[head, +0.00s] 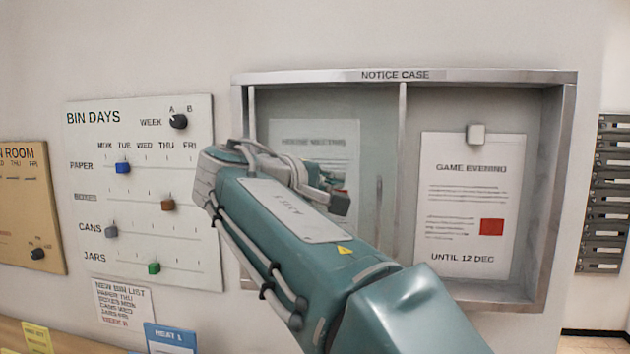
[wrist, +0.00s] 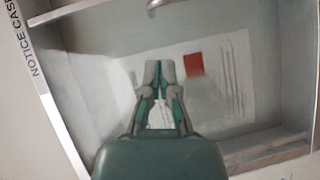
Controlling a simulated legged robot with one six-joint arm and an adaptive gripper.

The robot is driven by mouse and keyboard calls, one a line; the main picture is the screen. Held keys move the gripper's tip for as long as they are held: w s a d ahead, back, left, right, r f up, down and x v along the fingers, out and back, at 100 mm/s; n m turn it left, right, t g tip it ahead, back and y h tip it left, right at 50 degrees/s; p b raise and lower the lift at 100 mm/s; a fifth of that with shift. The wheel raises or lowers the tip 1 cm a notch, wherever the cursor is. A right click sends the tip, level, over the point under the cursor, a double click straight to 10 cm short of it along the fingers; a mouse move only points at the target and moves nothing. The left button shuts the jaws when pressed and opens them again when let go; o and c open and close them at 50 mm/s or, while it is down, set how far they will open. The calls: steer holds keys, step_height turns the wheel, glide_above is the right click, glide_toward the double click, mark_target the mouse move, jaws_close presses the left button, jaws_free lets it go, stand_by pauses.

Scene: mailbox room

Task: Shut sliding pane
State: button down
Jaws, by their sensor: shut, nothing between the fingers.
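The sliding pane (head: 388,140) is a faintly tinted glass sheet with pale upright edges. It covers the left half of the notice case (head: 330,78); the right half looks uncovered. A slim upright handle (head: 379,205) stands near the pane's right edge. In the wrist view a curved metal piece (wrist: 155,5), probably this handle, shows at the top edge. My gripper (head: 338,203) is in front of the left half, left of the handle. Its fingers (wrist: 160,72) are shut and empty. I cannot tell whether they touch the glass. My arm hides the case's lower left.
A game evening sheet (head: 470,195) hangs in the right half under a pale clip. A bin days board (head: 140,230) with slider knobs is left of the case. Metal mailboxes (head: 605,190) are at the far right. Small cards stand at lower left.

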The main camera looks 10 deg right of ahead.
mark_target(364, 185)
steer(key=shift+w+d+f, duration=0.1)
steer(key=shift+d+f, duration=0.05)
steer(key=shift+d, duration=0.7)
steer(key=shift+w+d+f, duration=0.1)
steer(key=shift+d+f, duration=0.1)
steer(key=shift+d, duration=0.7)
steer(key=shift+w+d+f, duration=0.1)
steer(key=shift+d+f, duration=0.05)
steer(key=shift+d, duration=0.7)
steer(key=shift+a, duration=0.1)
